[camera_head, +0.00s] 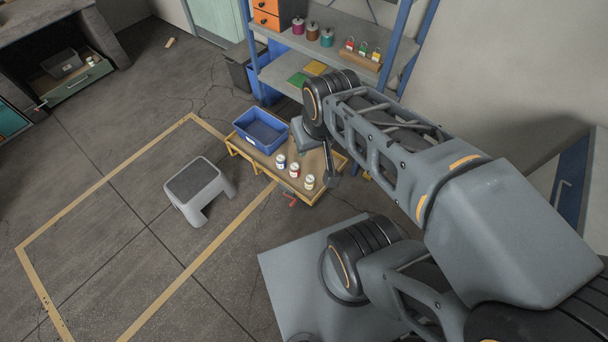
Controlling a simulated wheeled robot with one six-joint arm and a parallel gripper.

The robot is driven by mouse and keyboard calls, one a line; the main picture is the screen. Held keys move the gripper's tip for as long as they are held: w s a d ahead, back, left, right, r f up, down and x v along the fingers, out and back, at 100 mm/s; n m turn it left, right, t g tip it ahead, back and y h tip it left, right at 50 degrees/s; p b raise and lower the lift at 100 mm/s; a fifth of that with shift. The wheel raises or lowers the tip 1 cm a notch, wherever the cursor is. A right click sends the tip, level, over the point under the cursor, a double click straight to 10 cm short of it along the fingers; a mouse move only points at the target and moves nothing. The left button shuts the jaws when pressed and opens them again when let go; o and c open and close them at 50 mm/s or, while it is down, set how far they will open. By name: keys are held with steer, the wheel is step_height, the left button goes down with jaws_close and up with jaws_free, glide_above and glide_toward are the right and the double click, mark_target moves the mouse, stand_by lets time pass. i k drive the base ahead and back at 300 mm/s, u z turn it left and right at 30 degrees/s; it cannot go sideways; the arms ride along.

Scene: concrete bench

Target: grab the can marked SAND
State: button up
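Three small pale cans with coloured bands stand upright in a row on a low wooden cart (263,161): a dark blue-banded can (281,161), a red-banded can (294,170) and a yellowish-banded can (309,182). Their lettering is too small to read, so I cannot tell which is marked SAND. My gripper (332,181) hangs at the end of my arm, just right of the yellowish-banded can and seemingly apart from it. It is small and dark here; its fingers cannot be made out.
A blue bin (262,125) sits on the cart's left part. A grey step stool (199,188) stands on the floor to its left. A shelf rack (352,30) with pots and a wooden padlock holder (362,60) stands behind. The taped floor area is otherwise open.

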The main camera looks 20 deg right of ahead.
mark_target(310, 180)
steer(key=z, duration=2.25)
steer(key=i, duration=0.9)
steer(key=u, duration=4)
